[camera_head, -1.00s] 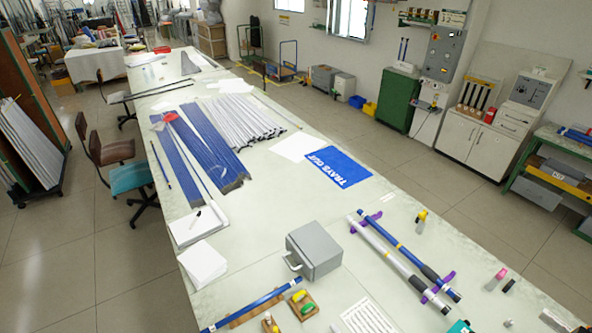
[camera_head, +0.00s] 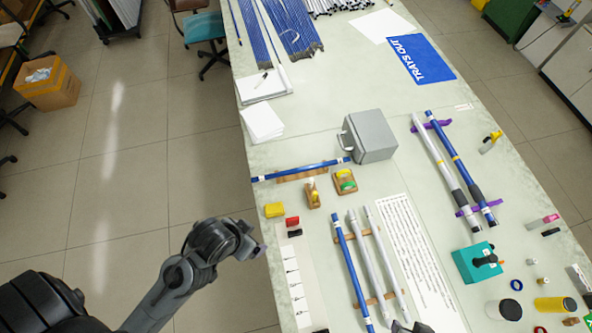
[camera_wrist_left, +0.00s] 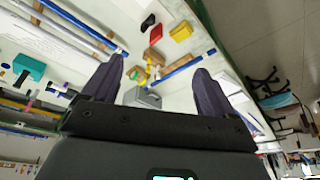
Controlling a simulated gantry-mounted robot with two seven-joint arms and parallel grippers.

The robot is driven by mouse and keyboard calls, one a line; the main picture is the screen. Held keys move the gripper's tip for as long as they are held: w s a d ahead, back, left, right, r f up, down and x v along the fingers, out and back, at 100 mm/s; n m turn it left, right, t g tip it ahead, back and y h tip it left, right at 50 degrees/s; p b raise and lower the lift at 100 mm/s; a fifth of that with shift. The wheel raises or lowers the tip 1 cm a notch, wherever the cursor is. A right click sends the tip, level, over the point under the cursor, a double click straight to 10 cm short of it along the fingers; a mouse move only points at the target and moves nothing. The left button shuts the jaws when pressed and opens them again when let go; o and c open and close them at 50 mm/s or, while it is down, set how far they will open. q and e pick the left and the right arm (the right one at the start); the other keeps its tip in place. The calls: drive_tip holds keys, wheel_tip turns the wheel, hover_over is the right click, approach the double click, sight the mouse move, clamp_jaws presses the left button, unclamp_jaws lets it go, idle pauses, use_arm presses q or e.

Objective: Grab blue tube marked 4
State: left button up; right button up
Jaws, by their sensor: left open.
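In the head view a blue tube (camera_head: 300,171) with white labels lies on a wooden rest left of the grey box. A second blue tube (camera_head: 352,275) lies beside two pale rods on wooden rests. A third, with a yellow band (camera_head: 457,158), lies on purple rests. I cannot read a 4 on any of them. My left gripper (camera_head: 258,250) hangs by the table's left edge, apart from the tubes. In the left wrist view it is open and empty (camera_wrist_left: 159,66), with a blue tube (camera_wrist_left: 187,64) beyond its fingers. A dark part at the head view's bottom edge may be my right gripper.
The grey box (camera_head: 371,137) stands beyond the labelled tube. A yellow block (camera_head: 274,210), a red block (camera_head: 292,221) and wooden blocks with coloured tops (camera_head: 345,181) lie near the left edge. A teal block (camera_head: 477,262) stands right. A printed sheet (camera_head: 418,265) lies mid-table.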

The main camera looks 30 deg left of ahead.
use_arm(q)
drive_tip(key=c, duration=0.9)
